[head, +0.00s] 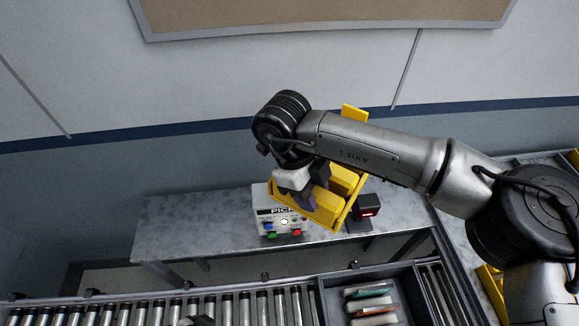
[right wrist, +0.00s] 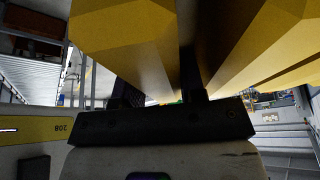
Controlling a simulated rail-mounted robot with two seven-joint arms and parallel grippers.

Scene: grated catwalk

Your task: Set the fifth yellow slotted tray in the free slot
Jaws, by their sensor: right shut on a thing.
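My right gripper (head: 308,196) is shut on a yellow slotted tray (head: 327,214) and holds it tilted in the air, over the grey bench in the head view. The tray's yellow ribs (right wrist: 125,45) fill the upper right wrist view, with the dark fingers (right wrist: 162,92) against them. A yellow strip marked 208 (right wrist: 35,133) shows at the left there. Parts of other yellow things (head: 490,288) show at the right in the head view, partly behind my arm. I cannot make out a free slot. My left gripper is not recognisable in view.
A white control box (head: 268,222) with coloured buttons and a small black device (head: 368,207) with a red display stand near the held tray. The bench top (head: 185,225) is clear at left. A roller conveyor (head: 240,308) and a dark bin (head: 333,283) with flat items lie in front.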

